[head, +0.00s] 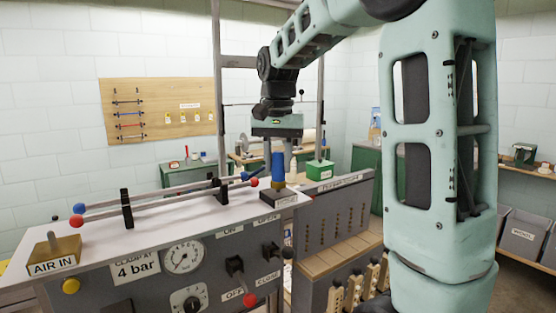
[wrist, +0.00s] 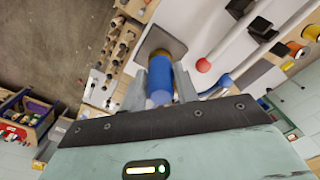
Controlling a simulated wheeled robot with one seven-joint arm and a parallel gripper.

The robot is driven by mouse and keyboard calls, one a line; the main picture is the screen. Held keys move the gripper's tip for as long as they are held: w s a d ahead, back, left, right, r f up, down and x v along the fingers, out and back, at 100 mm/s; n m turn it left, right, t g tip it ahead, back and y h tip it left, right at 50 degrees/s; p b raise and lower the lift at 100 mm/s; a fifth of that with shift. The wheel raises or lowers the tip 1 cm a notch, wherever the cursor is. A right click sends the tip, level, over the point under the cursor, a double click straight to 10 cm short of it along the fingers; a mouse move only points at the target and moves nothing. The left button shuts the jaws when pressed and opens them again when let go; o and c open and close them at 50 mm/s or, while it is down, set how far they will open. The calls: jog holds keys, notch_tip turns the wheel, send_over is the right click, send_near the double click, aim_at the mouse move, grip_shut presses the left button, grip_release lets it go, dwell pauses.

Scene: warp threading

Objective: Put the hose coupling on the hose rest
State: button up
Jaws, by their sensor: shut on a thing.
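The hose coupling (head: 278,167) is a blue cylinder with a brass-coloured lower end. It stands upright, and it also shows in the wrist view (wrist: 160,83). My gripper (wrist: 160,92) is shut on it, with one grey finger on each side. A dark block with a white label (head: 285,199), which looks like the hose rest, sits at the right end of the bench top. The coupling's lower end is over or on this block; I cannot tell whether it touches. In the wrist view the block's grey top (wrist: 174,42) shows around the coupling.
A rail with red and blue ends (head: 160,203) runs on black posts left of the block. The AIR IN block (head: 54,254) stands at the bench's left end. Levers (head: 236,267) stick out of the front panel. A lower slotted cabinet (head: 335,215) stands to the right.

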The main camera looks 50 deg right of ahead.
jog(key=shift+f, duration=0.35)
jog(key=o, duration=0.9)
jog(key=shift+r, duration=0.15)
notch_tip(320, 180, up, 17)
jog(key=shift+r+b, duration=0.1)
jog(key=shift+b, duration=0.5)
